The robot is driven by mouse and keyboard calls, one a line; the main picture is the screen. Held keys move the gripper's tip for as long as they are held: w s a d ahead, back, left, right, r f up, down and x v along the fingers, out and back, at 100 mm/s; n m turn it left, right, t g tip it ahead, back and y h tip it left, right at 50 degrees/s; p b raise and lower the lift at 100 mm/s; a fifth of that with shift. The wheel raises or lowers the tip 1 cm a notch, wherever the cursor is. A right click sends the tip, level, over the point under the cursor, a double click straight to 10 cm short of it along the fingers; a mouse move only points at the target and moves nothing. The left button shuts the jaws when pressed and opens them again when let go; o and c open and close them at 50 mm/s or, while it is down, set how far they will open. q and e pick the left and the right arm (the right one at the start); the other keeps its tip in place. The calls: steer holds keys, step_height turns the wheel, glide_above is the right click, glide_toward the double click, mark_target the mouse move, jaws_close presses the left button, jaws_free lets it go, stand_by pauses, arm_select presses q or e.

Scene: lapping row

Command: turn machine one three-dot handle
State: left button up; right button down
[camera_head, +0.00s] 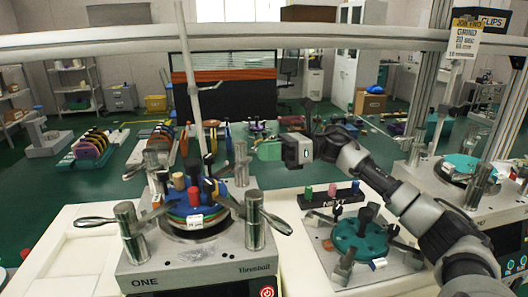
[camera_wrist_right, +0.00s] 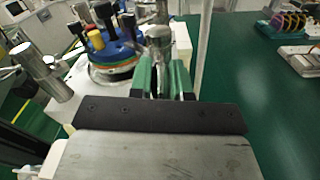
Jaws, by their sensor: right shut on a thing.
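Machine one (camera_head: 190,262) is a grey block marked ONE, with steel posts and lever handles at its corners around a stacked coloured disc. The front left handle (camera_head: 95,222) points left and the front right handle (camera_head: 275,222) points right. My right gripper (camera_head: 262,150) reaches from the right to the back right post (camera_head: 241,165). In the right wrist view its green fingers (camera_wrist_right: 161,80) are shut on a steel handle (camera_wrist_right: 158,38) at that post. The fingers partly hide the handle. No dot marks can be read on any handle. My left gripper is out of view.
A black NEXT rack (camera_head: 332,196) with coloured pegs and a teal disc (camera_head: 360,240) stand right of machine one. A thin upright pole (camera_head: 190,85) rises behind the machine. A pale rail (camera_head: 300,37) crosses above. Another machine (camera_head: 450,185) stands at the right.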

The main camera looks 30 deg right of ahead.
steer(key=c, duration=1.1)
jaws_free()
steer(key=shift+d, duration=0.1)
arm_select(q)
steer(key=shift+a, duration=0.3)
arm_select(e)
steer(key=shift+s+d+f, duration=0.1)
steer(key=shift+s+d, duration=0.05)
steer(key=shift+d, duration=0.3)
arm_select(q)
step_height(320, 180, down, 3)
steer(key=b, duration=0.2)
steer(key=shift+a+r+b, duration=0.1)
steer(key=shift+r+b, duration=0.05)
steer(key=shift+b, duration=0.25)
arm_select(e)
steer(key=v, duration=1)
steer(key=shift+a, duration=0.1)
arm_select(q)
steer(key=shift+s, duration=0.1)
